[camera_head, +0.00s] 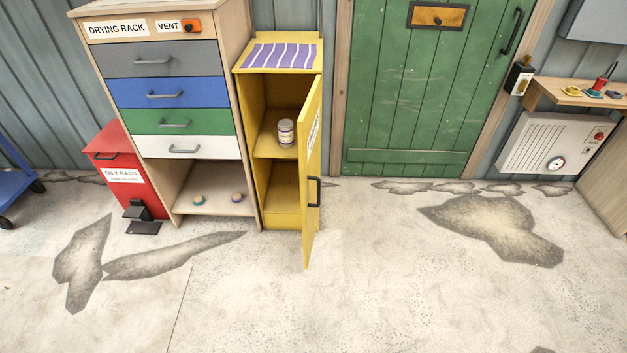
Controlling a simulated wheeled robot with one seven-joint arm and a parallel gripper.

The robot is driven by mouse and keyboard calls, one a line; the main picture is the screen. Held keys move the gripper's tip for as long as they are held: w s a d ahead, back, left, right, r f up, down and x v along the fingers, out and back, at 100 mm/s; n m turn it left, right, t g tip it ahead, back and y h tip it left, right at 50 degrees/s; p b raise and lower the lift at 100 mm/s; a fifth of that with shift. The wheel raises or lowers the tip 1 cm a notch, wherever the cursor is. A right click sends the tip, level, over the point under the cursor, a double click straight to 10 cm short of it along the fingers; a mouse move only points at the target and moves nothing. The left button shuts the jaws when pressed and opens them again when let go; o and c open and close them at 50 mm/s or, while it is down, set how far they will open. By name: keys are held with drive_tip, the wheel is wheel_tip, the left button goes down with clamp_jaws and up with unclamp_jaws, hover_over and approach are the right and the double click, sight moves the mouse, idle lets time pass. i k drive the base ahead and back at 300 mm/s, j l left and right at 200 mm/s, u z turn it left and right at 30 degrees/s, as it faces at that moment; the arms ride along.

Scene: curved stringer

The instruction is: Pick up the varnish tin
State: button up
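A small tin (286,133) with a pale label and a light lid stands upright on the middle shelf of the yellow cabinet (249,179). It looks like the varnish tin, but its label is too small to read. The cabinet's yellow door (312,178) stands open, swung out to the front right, with a dark handle on its outer face. The tin shows just left of the door's edge. My gripper is not in this view.
The drying rack (177,90) with coloured drawers stands left of the cabinet, beside a red oily rags bin (124,176). A green door (425,90) and a white heater (553,145) are to the right. The stained floor (350,290) in front is free.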

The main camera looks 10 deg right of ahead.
sight(285, 127)
drive_tip(key=i+j+u, duration=0.1)
drive_tip(key=i+u, duration=0.3)
drive_tip(key=i, duration=0.3)
drive_tip(key=i+l+u, duration=0.15)
drive_tip(key=i+u, duration=0.25)
drive_tip(key=i, duration=0.3)
drive_tip(key=i+j+z, duration=0.1)
drive_tip(key=i+z, duration=0.15)
drive_tip(key=i, duration=0.15)
drive_tip(key=i+j+z, duration=0.2)
drive_tip(key=i, duration=0.2)
drive_tip(key=i+j+z, duration=0.1)
drive_tip(key=i+z, duration=0.3)
drive_tip(key=i+j+z, duration=0.15)
drive_tip(key=z, duration=0.3)
drive_tip(key=i, duration=0.05)
